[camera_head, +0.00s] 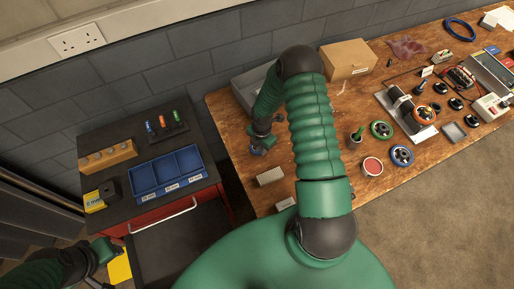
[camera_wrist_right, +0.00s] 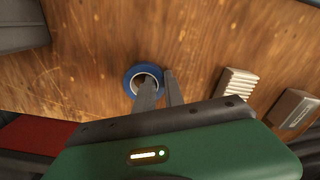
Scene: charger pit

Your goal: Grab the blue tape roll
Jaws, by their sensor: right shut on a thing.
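The blue tape roll (camera_wrist_right: 131,74) lies at the wooden bench's left part in the right wrist view, seen from above as a blue ring. My right gripper (camera_wrist_right: 160,78) is shut on its wall, one finger in the ring's hole and the other outside. In the head view the right gripper (camera_head: 262,141) is low over the bench's left end, and only a bit of blue roll (camera_head: 256,151) shows under it. My left gripper (camera_head: 106,250) is at the lower left beside the dark cart; its finger opening is unclear.
The wooden bench (camera_head: 235,150) holds a cardboard box (camera_head: 347,60), a grey bin (camera_head: 250,84), a light block (camera_head: 270,176), a red-topped tin (camera_head: 372,166) and several spools at right. The cart at left carries a blue divided tray (camera_head: 168,172). A grey wall stands behind.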

